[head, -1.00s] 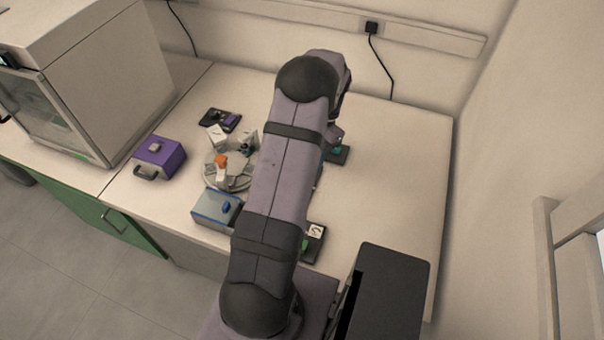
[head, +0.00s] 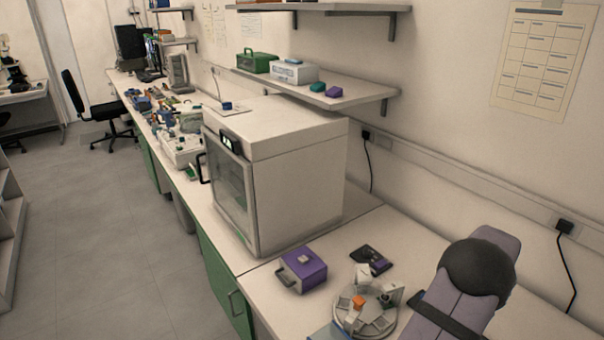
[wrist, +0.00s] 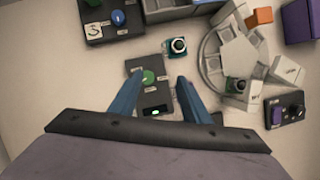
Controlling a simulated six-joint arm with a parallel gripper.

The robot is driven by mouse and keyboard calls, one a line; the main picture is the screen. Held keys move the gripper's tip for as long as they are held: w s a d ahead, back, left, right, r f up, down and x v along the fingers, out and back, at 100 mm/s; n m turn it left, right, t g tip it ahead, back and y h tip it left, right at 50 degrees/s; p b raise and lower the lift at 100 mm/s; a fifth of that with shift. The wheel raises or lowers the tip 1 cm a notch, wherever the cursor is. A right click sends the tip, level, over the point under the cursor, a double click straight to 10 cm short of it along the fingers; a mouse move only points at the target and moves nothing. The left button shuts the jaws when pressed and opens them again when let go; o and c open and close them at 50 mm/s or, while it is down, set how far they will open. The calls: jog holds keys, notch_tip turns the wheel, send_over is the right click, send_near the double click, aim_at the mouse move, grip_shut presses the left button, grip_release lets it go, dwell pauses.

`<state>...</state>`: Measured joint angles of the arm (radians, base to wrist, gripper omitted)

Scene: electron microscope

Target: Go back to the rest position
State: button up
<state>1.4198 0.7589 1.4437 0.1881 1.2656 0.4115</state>
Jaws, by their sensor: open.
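My gripper (wrist: 160,76) shows in the wrist view with its two blue fingers apart and nothing held between them. A small black box with a green button (wrist: 148,77) and a lit green indicator lies below, between and just beyond the fingers. In the head view only part of my arm shows, at the lower right; my gripper is outside that view.
A round grey carousel (head: 338,313) with white blocks and an orange piece stands beside my arm; it also shows in the wrist view (wrist: 207,62). A purple box (head: 303,270), a black control box (head: 371,259) and a large white cabinet (head: 300,185) stand nearby.

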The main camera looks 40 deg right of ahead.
jog(key=w+a+r+n+g+h, duration=0.1)
jog(key=w+a+r+n, duration=0.1)
jog(key=w+a+n, duration=0.5)
jog(key=w+a+r+n+g+h, duration=0.1)
jog(key=w+a+r+n, duration=0.25)
jog(key=w+a, duration=0.75)
jog(key=s+a+n, duration=0.2)
jog(key=a+n, duration=0.1)
jog(key=a, duration=0.4)
jog(key=s+a+n+h, duration=0.1)
jog(key=a+n, duration=0.3)
jog(key=a, duration=0.4)
jog(key=s+a+f+n+h, duration=0.1)
jog(key=s+a+n, duration=0.2)
jog(key=a, duration=0.4)
jog(key=shift+s+a+n+p, duration=0.3)
jog(key=shift+n+p, duration=0.1)
jog(key=shift+n, duration=0.35)
notch_tip(320, 180, down, 17)
jog(key=b, duration=1.6)
jog(key=shift+b, duration=0.4)
jog(key=shift+r, duration=0.1)
